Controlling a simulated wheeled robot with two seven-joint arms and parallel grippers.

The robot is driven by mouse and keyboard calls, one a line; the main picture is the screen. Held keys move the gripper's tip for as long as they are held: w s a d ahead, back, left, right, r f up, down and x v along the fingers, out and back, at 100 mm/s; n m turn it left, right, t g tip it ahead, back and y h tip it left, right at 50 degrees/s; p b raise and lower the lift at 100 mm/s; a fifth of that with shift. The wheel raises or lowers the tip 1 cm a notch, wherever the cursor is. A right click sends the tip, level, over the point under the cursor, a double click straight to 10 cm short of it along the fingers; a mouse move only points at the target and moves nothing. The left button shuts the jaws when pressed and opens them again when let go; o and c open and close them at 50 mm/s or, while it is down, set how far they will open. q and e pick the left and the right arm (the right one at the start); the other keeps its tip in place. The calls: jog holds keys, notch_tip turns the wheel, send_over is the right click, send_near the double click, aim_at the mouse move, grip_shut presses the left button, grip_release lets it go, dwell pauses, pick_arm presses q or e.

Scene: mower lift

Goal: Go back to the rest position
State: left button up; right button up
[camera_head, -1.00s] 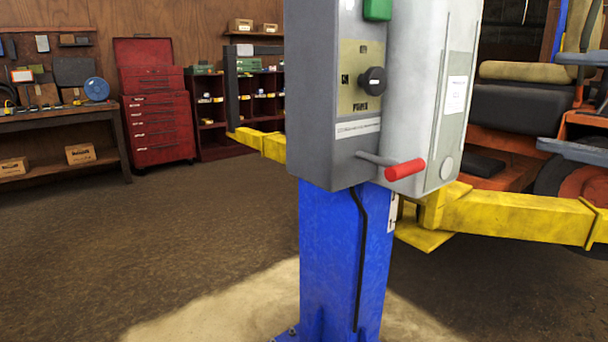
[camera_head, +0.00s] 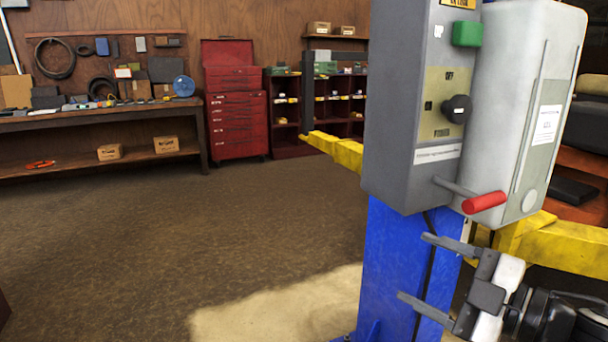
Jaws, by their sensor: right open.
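My right gripper (camera_head: 424,270) is at the lower right of the head view. Its two dark fingers are apart, point left and hold nothing. It is in front of the blue lift post (camera_head: 384,265), below the grey control box (camera_head: 405,115). The control box carries a green button (camera_head: 467,33), a black knob (camera_head: 457,109) and a lever with a red handle (camera_head: 484,202). The red handle is above the gripper and apart from it. My left gripper does not show.
Yellow lift arms (camera_head: 345,152) reach out behind the post. A workbench (camera_head: 100,119) stands at the back left, beside a red tool cabinet (camera_head: 235,105) and shelves. The brown floor (camera_head: 190,235) at left and middle is clear.

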pick_arm(q)
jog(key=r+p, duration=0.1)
jog(key=p, duration=0.3)
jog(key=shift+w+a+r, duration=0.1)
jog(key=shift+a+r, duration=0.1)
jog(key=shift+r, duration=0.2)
pick_arm(e)
jog(key=s+a+f+m+h, duration=0.1)
jog(key=s+f+m+h, duration=0.1)
jog(key=s+f+m, duration=0.3)
jog(key=s+a+f+m+g+h, duration=0.1)
jog(key=s+f+m, duration=0.4)
jog(key=f, duration=0.7)
jog(key=s+a+f+m+g+h, duration=0.1)
jog(key=s+f+m+h, duration=0.3)
jog(key=f, duration=0.4)
jog(key=a+m+h, duration=0.1)
jog(key=m, duration=0.1)
jog(key=shift+s+a+f+m, duration=0.25)
jog(key=shift+s+m, duration=0.15)
